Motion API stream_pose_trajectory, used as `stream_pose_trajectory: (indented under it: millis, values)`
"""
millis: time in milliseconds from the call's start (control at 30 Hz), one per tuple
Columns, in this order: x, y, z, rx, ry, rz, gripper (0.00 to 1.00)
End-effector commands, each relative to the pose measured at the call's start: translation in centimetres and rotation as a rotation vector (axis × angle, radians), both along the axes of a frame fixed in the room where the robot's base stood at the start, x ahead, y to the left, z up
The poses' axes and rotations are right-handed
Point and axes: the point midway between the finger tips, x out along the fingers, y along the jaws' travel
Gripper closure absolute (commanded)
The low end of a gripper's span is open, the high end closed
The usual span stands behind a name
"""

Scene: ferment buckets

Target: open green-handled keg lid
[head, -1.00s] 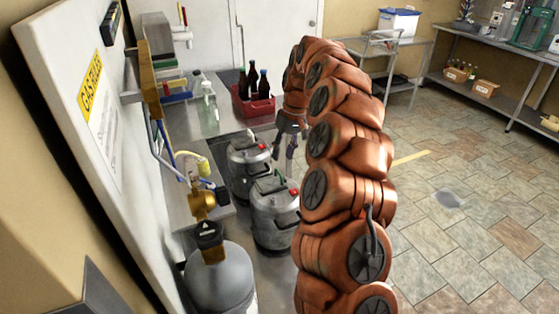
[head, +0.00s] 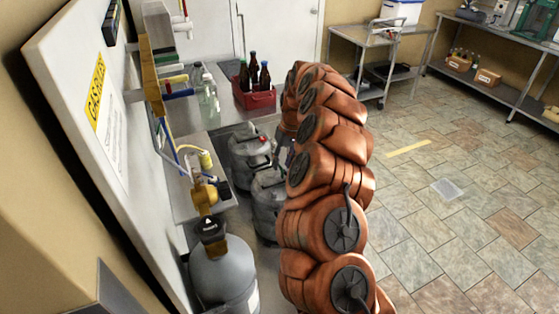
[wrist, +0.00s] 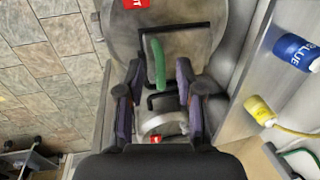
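The green-handled keg (wrist: 196,42) fills the top of the wrist view. Its green handle (wrist: 157,62) sits on a dark bail over the grey lid. My gripper (wrist: 160,70) is open, with its purple fingers on either side of the handle's line and nothing visibly held between them. Whether the fingers touch the handle or bail I cannot tell. The lid appears seated.
A second grey keg (head: 245,158) stands just behind. A gas cylinder (head: 222,275) is at the front left, and a red crate with bottles (head: 254,98) is farther back. A blue-labelled bottle (wrist: 297,52) and a yellow bottle (wrist: 260,110) line one side. Tiled floor lies open to the right.

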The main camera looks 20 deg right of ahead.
Motion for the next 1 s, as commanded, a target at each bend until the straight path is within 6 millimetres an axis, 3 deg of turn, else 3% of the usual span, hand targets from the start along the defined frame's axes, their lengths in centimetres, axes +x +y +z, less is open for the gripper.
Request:
stream_pose_trajectory:
  millis: [367,700,1000]
  values:
    - [0.04,0.23,-0.55,-0.001,-0.001,0.002,0.64]
    - [0.05,0.25,-0.51,-0.001,-0.002,0.003,0.99]
    - [0.05,0.27,-0.5,0.0,-0.002,0.003,1.0]
